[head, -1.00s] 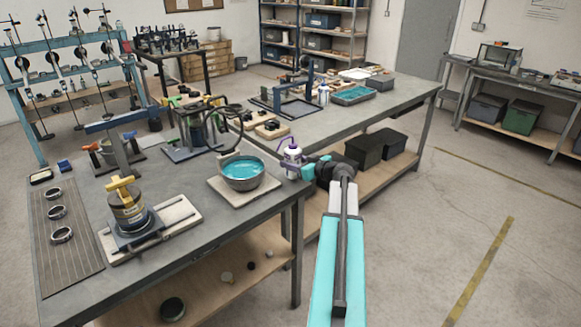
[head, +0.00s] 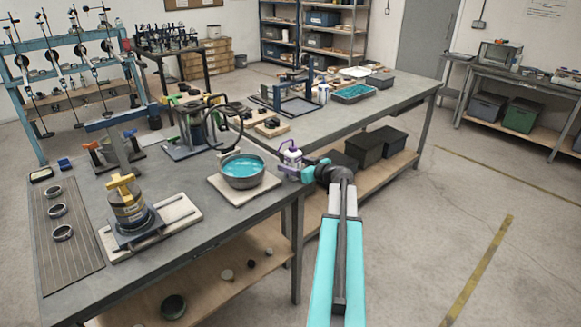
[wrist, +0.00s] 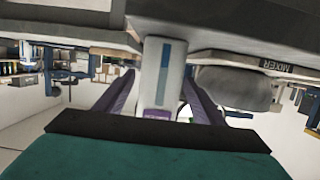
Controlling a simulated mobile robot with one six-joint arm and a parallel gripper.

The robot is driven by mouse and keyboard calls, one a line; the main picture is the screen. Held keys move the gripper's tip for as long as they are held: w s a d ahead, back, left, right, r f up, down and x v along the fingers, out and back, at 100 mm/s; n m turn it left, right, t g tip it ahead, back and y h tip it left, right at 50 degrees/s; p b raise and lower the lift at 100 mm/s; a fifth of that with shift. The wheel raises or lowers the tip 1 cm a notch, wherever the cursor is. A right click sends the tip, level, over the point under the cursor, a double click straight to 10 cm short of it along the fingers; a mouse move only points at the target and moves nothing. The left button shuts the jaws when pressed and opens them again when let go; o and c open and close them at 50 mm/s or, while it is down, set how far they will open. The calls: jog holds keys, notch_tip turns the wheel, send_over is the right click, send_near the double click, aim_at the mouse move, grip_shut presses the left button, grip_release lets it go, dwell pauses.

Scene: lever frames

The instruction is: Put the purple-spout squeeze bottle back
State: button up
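The purple-spout squeeze bottle (head: 292,156) is white and stands upright by the right corner of the near bench, beside the bowl of blue liquid. My gripper (head: 290,171) is at the bottle and hides its lower part in the head view. In the wrist view the scene is upside down. There the white bottle (wrist: 163,72), with a blue stripe and some purple, is between the two purple fingers of my gripper (wrist: 159,75). Narrow gaps show between fingers and bottle, so the gripper looks open around it.
The metal bowl (head: 243,171) of blue liquid stands on a pale board just left of the bottle. The near bench (head: 200,252) ends just right of it. Another white bottle (head: 323,93) stands on the far bench by a blue tray (head: 354,93). The floor at right is clear.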

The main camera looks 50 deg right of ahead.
jog(key=shift+r+p, duration=0.2)
jog(key=shift+p, duration=0.2)
jog(key=b+v, duration=0.3)
jog(key=v, duration=0.9)
jog(key=shift+f, duration=0.1)
dwell(0.4)
dwell(0.4)
